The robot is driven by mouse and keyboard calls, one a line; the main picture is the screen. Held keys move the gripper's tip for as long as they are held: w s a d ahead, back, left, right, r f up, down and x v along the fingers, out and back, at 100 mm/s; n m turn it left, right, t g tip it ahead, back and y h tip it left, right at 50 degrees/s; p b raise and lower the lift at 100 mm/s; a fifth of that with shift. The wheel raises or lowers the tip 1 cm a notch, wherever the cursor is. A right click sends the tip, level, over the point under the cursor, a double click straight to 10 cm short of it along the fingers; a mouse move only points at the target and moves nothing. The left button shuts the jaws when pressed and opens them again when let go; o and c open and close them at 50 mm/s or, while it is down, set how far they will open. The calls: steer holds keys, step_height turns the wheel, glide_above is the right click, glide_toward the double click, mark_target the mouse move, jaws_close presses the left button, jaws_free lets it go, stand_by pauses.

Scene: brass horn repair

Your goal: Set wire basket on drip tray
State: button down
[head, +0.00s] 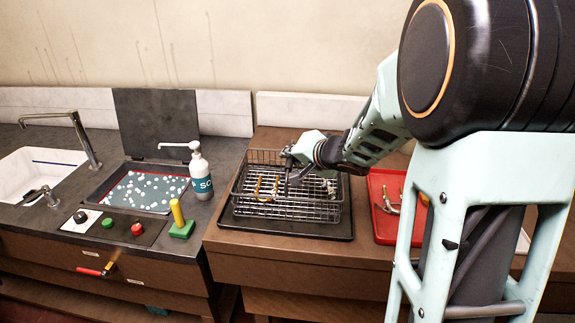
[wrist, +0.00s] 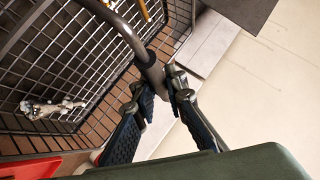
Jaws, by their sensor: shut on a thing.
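The wire basket (head: 290,210) is a grey mesh basket over the black drip tray (head: 300,232) on the brown wooden bench. I cannot tell whether its underside touches the tray. Brass-coloured parts lie inside it. My gripper (head: 296,172) is at the basket's back right side. In the wrist view, my gripper (wrist: 165,84) is shut on a thick grey bar, the basket's handle (wrist: 131,40). The basket's mesh (wrist: 70,50) fills the left of that view, with a silvery metal part (wrist: 52,107) seen against it. My arm hides part of the bench behind.
A red tray (head: 378,226) with metal parts stands right of the drip tray. To the left are a white soap bottle (head: 200,172), a yellow-handled green block (head: 181,222), an open ultrasonic-looking bath (head: 145,192) with a raised lid, and a sink (head: 38,172) with a tap.

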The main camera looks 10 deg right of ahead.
steer(key=shift+d+f, duration=0.1)
steer(key=c, duration=1.9)
jaws_free()
steer(key=shift+c, duration=0.2)
steer(key=shift+s, duration=0.1)
steer(key=shift+s+d+r+p, duration=0.15)
steer(key=shift+s+r+p, duration=0.1)
steer(key=shift+p, duration=0.05)
steer(key=p+v, duration=0.4)
steer(key=v, duration=0.7)
steer(key=shift+f, duration=0.1)
